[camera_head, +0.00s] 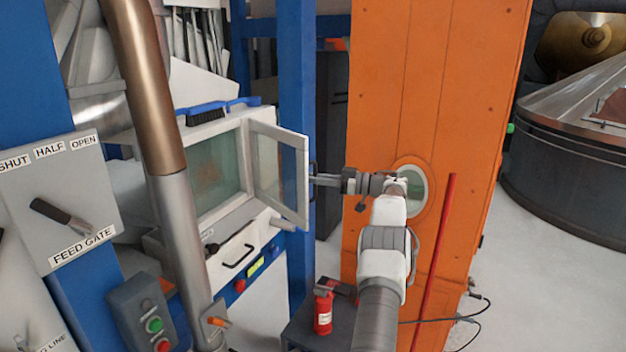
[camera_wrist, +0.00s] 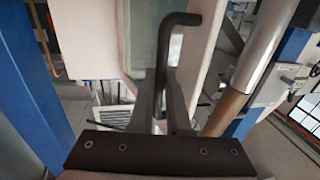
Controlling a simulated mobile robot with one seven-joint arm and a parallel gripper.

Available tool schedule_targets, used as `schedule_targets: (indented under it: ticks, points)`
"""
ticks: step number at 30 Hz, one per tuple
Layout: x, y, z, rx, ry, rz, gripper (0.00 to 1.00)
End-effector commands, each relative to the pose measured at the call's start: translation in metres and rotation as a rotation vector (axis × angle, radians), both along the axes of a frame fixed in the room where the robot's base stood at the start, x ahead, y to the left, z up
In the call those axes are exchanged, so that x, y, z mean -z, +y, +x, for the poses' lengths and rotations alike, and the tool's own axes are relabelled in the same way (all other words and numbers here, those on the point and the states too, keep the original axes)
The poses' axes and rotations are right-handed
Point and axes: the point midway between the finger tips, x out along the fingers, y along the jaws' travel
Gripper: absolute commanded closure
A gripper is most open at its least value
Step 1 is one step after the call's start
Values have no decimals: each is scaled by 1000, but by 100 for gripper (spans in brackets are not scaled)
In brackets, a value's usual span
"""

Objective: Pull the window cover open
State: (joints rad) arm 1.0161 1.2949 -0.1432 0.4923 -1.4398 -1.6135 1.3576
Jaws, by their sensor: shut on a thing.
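The window cover (camera_head: 279,172) is a white framed panel with a glass pane. It stands swung out from the white cabinet (camera_head: 215,170), hinged on its left side, with the window opening showing behind it. My gripper (camera_head: 316,180) is at the cover's free right edge. In the wrist view, my gripper (camera_wrist: 170,115) has its fingers closed around the black bar handle (camera_wrist: 172,60) of the cover. The handle's lower part is partly hidden between the fingers.
A blue post (camera_head: 297,100) stands right behind the cover. An orange casing (camera_head: 440,80) with a round window stands behind my arm. A brush with a blue handle (camera_head: 215,107) lies on the cabinet. A brown-and-grey pipe (camera_head: 148,90) stands at left.

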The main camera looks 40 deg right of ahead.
Motion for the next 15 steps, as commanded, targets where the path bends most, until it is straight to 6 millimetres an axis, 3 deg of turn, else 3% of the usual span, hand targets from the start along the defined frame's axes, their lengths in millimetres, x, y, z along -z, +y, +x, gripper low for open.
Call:
schedule_targets:
  ticks: [7,8,12,15]
  points:
    - [-3,1,2,-2,-5,1,100]
    - [-3,1,2,-2,-5,1,82]
    - [-2,1,1,-1,-4,0,56]
    - [-1,1,1,-1,-4,0,55]
